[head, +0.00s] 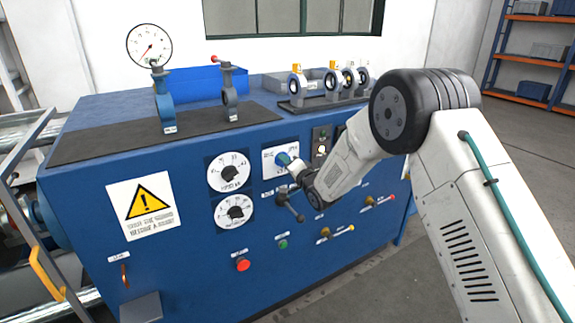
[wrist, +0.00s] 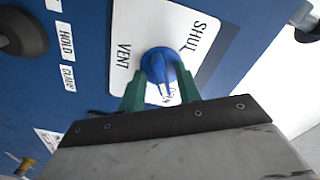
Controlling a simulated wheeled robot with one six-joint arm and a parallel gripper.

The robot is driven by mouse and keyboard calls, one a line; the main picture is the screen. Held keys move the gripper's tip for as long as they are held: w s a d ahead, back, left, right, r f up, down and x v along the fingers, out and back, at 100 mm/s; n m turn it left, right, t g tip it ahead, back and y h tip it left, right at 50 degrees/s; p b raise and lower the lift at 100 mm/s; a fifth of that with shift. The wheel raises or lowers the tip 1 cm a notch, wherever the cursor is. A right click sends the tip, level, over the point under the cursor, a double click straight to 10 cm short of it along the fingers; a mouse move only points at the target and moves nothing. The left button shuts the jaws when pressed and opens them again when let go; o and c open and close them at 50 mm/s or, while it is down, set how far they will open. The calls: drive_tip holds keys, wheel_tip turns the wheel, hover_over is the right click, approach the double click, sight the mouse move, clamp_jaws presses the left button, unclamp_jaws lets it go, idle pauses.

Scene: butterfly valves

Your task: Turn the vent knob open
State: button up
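The vent knob (wrist: 160,62) is blue with a pale pointer line and sits on a white label plate (wrist: 128,30). The plate reads VENT at lower left and SHUT at upper right in the wrist view. The pointer line runs down in that view, between my green fingers. My gripper (wrist: 161,78) has one finger on each side of the knob, and both tips appear to press on it. In the head view the knob (head: 283,158) shows just left of my gripper (head: 294,165), on the front of the blue cabinet. The fingers hide parts of the plate's lower lettering.
Two round gauges (head: 229,172) are left of the plate. A dark lever handle (head: 289,205) sticks out close below my gripper. A red button (head: 243,264) and green button (head: 283,244) are lower.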

drive_tip(key=v, duration=0.7)
drive_tip(key=shift+s+d, duration=0.25)
drive_tip(key=shift+s, duration=0.1)
